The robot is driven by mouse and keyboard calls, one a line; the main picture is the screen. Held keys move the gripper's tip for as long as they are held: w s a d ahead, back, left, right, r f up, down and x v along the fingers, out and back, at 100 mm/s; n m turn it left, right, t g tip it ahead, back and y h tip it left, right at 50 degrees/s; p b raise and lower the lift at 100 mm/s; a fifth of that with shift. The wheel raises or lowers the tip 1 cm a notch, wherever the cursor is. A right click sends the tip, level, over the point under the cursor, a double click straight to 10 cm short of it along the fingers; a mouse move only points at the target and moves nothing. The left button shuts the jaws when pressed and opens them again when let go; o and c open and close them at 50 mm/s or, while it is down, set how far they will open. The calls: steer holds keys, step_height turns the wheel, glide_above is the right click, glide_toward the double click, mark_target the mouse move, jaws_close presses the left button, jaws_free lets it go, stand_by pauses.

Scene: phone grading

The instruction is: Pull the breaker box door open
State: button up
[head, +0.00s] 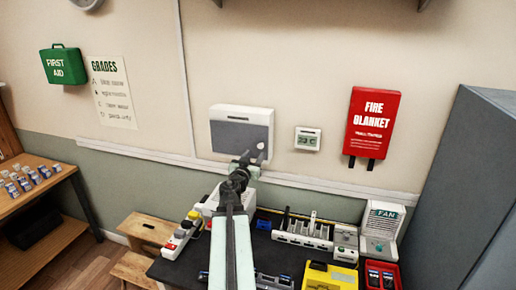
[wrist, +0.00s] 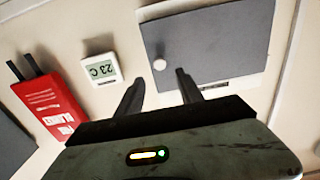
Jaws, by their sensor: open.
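The breaker box (head: 242,112) is a white box on the wall with a grey door, and the door (head: 232,134) looks shut. A small round pale knob (head: 260,145) sits near the door's right edge. In the wrist view, turned upside down, the grey door (wrist: 205,45) and knob (wrist: 160,64) show clearly. My gripper (wrist: 160,78) is open and empty. Its two dark fingers point at the door, with the knob just beyond and between the tips. I cannot tell how far the tips are from it. In the head view my gripper (head: 251,160) covers the box's lower edge.
A thermostat (head: 308,138) and a red fire blanket case (head: 372,123) hang to the right of the box. Below is a dark workbench (head: 175,268) crowded with trays and devices. A grey cabinet (head: 455,190) stands at the right.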

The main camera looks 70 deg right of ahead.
mark_target(260, 147)
steer(key=d, duration=0.7)
steer(key=shift+w+d, duration=0.15)
steer(key=shift+w, duration=0.05)
jaws_close()
steer(key=shift+a, duration=0.2)
stand_by(0.8)
